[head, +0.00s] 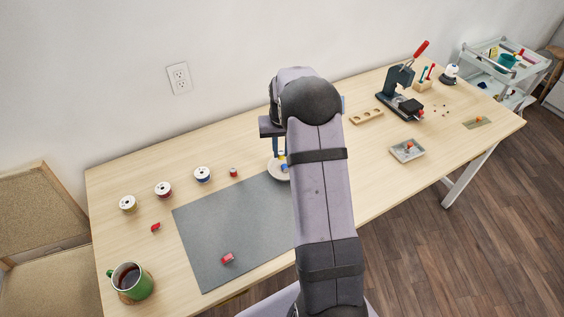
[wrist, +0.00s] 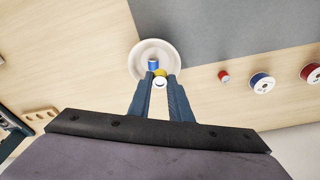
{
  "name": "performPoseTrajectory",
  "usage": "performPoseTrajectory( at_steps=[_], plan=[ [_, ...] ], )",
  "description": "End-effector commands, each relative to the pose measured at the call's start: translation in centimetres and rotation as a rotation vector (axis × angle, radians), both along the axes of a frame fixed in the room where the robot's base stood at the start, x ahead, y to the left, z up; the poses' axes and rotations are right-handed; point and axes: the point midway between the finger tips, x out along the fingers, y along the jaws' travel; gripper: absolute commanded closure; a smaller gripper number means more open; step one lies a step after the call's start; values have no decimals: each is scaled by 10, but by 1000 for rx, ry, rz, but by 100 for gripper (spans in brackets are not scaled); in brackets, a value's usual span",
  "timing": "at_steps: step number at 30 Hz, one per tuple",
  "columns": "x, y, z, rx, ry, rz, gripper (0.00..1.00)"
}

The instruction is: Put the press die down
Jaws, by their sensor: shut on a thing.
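My gripper (wrist: 160,86) points down over a round pale dish (wrist: 142,46), which is partly hidden behind my arm in the head view (head: 273,172). Its fingers are shut on a small yellow bobbin (wrist: 160,73) with a white round end. The yellow also shows in the head view (head: 282,157). A blue bobbin (wrist: 153,64) is in the dish, just beyond the held one. I cannot tell whether the held bobbin touches the dish. What I hold looks like a bobbin, not a press die; I cannot make out a press die for certain.
A grey mat (head: 232,222) with a red block (head: 227,258) lies beside the dish. Several thread spools (head: 163,189) and a small red bobbin (head: 233,172) stand behind it. A lever press (head: 397,83), a wooden holed rack (head: 367,117) and a grey tray (head: 397,155) are on the right.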

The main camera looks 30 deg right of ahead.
Motion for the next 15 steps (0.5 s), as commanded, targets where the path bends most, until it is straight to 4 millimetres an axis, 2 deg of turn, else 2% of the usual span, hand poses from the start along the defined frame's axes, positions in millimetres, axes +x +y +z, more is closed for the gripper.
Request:
performPoseTrajectory(
  at_steps=[4,15],
  plan=[
    [-1,0,-19,1,2,0,100],
    [0,0,-35,0,1,0,100]
  ],
)
